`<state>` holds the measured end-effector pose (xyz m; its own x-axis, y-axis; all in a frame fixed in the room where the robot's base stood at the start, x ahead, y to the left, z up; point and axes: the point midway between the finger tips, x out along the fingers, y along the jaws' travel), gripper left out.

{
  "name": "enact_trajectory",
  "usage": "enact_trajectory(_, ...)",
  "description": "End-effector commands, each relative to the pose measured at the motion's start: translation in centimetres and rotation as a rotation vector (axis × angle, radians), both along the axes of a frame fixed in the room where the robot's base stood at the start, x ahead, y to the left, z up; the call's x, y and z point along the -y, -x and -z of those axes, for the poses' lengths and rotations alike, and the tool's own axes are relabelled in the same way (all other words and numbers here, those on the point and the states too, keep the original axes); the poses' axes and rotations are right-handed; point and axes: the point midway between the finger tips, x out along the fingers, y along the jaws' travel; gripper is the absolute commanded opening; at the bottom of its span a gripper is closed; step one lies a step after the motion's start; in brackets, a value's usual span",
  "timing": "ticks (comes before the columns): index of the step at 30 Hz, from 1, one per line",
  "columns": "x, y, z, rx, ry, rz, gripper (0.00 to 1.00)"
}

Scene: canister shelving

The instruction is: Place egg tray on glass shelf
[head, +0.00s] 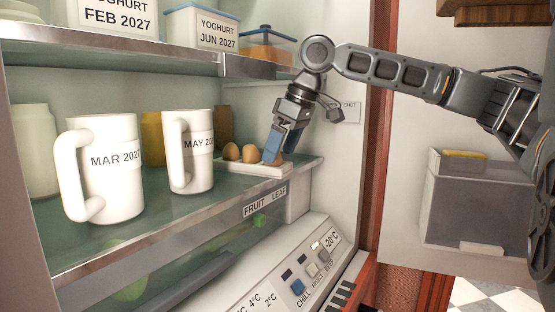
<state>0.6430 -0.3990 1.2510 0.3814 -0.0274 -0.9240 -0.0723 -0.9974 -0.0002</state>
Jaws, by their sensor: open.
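The white egg tray (258,168) sits on the glass shelf (160,222) inside the fridge, at the shelf's right end. Several brown eggs (249,154) stand in it. My gripper (282,145) is open and points down at the tray's right part, with its blue fingers close to the eggs there. I cannot tell whether the fingers touch the tray. The fingers hide part of the tray's right side and the eggs behind them.
Yoghurt tubs (203,27) and a blue-lidded container (266,48) are on the shelf above. A control panel (300,270) lies below. The door bin (480,200) is at right.

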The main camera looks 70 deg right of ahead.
Motion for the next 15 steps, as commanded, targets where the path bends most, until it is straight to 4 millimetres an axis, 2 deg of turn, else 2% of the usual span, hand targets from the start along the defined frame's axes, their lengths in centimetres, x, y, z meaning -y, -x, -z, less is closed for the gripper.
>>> enact_trajectory(6,-0.1,1.2,-2.9,0.002,0.0,0.0,1.0)
enact_trajectory(15,-0.1,1.7,-3.9,-0.001,-0.001,0.0,1.0)
